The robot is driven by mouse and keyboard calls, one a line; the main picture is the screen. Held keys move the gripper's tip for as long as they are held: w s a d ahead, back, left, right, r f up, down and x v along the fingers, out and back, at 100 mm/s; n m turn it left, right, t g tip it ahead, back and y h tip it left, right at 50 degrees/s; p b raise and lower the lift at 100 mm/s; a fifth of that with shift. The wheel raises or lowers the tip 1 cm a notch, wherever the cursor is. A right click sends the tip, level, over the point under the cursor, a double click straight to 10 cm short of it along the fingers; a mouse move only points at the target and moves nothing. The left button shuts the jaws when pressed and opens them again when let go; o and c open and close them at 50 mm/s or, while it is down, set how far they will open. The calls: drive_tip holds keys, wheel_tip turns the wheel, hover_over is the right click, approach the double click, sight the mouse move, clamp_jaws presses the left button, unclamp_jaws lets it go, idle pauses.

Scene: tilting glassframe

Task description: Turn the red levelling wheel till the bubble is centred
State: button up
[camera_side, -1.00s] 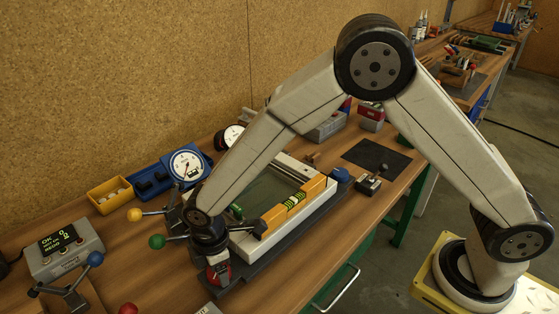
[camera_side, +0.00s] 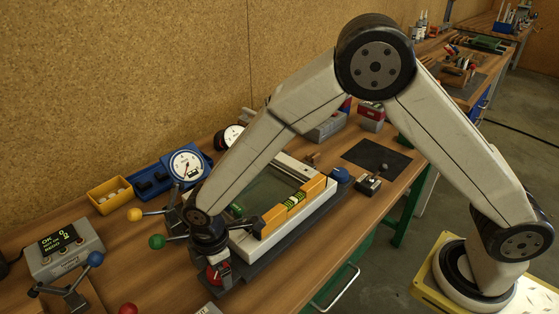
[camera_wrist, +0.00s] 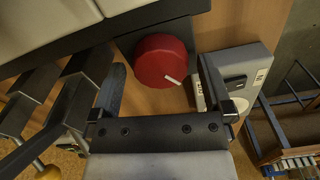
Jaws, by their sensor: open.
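The red levelling wheel (camera_wrist: 160,55) is a round knob with a white mark at its lower right in the wrist view. In the side view it (camera_side: 213,274) is partly hidden by my fingers at the near left corner of the frame. My gripper (camera_wrist: 162,68) is open, with one finger on each side of the wheel; gaps show between fingers and rim. The glass frame (camera_side: 262,195) is pale-edged on a dark base. An orange spirit level (camera_side: 272,219) with a yellow-green vial (camera_side: 293,201) lies along its near side. The bubble's position is too small to read.
Levers with green (camera_side: 157,241) and yellow (camera_side: 134,215) knobs stand close left of my gripper. A dial gauge (camera_side: 187,166) stands behind. A grey display box (camera_side: 65,252) is at left. In the wrist view, a grey box (camera_wrist: 240,75) sits near the right finger.

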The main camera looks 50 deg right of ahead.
drive_tip(key=shift+r, duration=0.1)
drive_tip(key=shift+r, duration=3.85)
drive_tip(key=shift+d, duration=0.1)
drive_tip(key=d+m, duration=0.2)
drive_tip(key=d, duration=0.2)
drive_tip(key=s+d+r+m, duration=0.1)
drive_tip(key=d+m, duration=0.2)
drive_tip(key=d, duration=0.2)
drive_tip(key=s+d+r+m+t, duration=0.1)
drive_tip(key=d+m, duration=0.1)
drive_tip(key=d, duration=0.2)
drive_tip(key=shift+s+d+m, duration=0.2)
drive_tip(key=shift+d+m, duration=0.1)
drive_tip(key=s+d+m+t, duration=0.1)
drive_tip(key=s+d+m, duration=0.7)
drive_tip(key=d, duration=0.3)
drive_tip(key=shift+s+t, duration=0.3)
